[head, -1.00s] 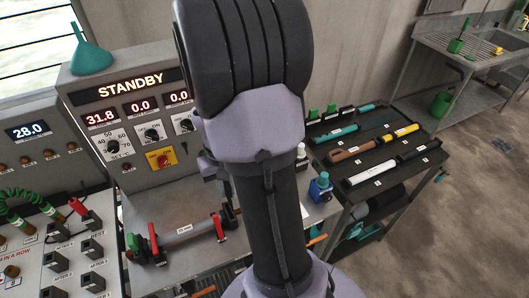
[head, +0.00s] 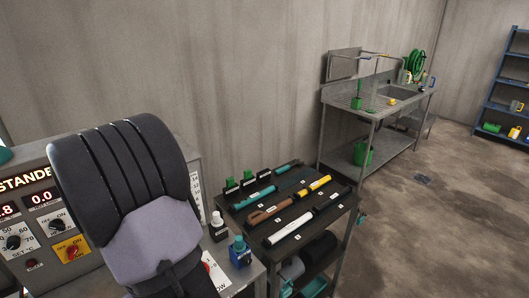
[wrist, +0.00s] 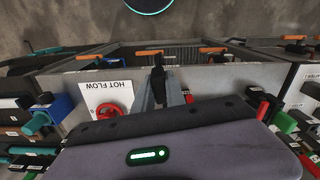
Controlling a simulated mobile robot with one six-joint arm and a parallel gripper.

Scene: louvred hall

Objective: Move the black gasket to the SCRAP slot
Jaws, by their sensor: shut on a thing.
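In the wrist view my gripper (wrist: 160,92) is shut, with a small black piece, seemingly the black gasket (wrist: 158,72), between its fingertips. The piece is seen nearly end-on and its ring shape cannot be made out. It is over or near the bench's front edge; its height is unclear. In the head view my arm fills the lower left and hides the gripper and what it holds. I cannot read a SCRAP label in either view.
A dark cart (head: 270,222) with several tubular tools stands right of the bench. A sink table (head: 345,100) with a green bucket (head: 362,154) is behind.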

